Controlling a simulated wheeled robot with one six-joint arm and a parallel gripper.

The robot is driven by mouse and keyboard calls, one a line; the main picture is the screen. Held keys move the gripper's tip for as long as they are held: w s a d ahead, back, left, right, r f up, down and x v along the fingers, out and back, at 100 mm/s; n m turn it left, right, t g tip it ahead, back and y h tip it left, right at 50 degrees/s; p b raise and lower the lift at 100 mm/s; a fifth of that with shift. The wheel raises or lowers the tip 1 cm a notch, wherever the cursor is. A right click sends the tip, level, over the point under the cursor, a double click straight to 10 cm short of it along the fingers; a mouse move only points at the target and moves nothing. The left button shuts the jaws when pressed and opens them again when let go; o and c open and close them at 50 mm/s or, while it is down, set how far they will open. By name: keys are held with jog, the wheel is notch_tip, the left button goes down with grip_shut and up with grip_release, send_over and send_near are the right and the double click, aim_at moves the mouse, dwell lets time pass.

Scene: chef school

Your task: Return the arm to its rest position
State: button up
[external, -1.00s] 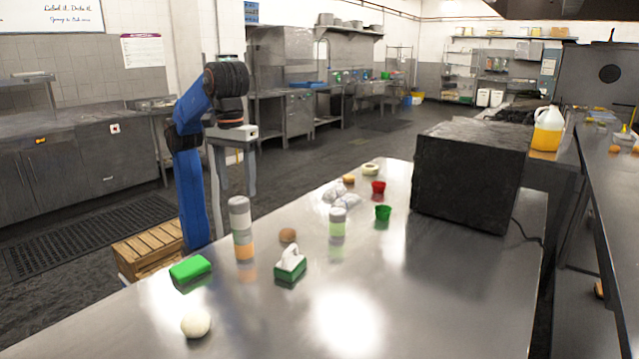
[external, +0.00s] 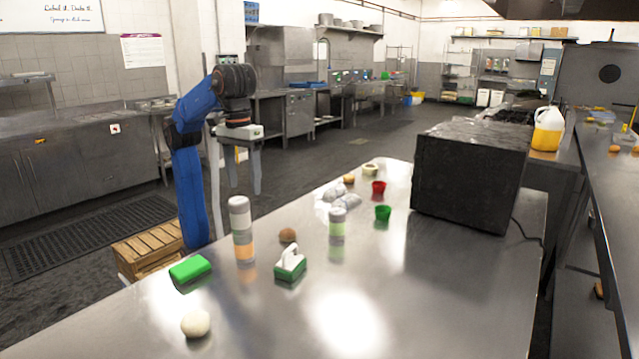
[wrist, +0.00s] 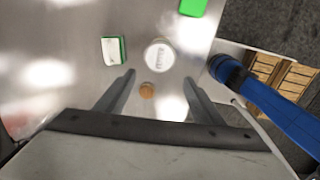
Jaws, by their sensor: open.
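My arm is blue with black joints and stands at the table's left edge in the external view. My gripper (external: 236,178) hangs fingers-down from the wrist, level with the near-left part of the table. Its two grey fingers are apart with nothing between them. In the wrist view my gripper (wrist: 158,98) also shows spread fingers. A small brown round item (wrist: 147,90) lies below, between the fingers in that picture, on the table surface and not held.
A wooden crate (external: 148,250) stands on the floor.

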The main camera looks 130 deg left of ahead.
jog(key=s+a+f+m+t, duration=0.1)
jog(key=s+a+f+m, duration=0.45)
jog(key=s+f, duration=0.25)
jog(key=s+a+f+m+t, duration=0.2)
jog(key=s+a+f+m, duration=0.2)
jog(key=s+f+m, duration=0.55)
jog(key=s+f, duration=0.4)
jog(key=f, duration=0.4)
jog(key=s+f+m+t, duration=0.1)
jog(key=s+f+m, duration=0.2)
jog(key=f, duration=0.7)
jog(key=s, duration=0.2)
jog(key=shift+s+m, duration=0.3)
jog(key=shift+s, duration=0.1)
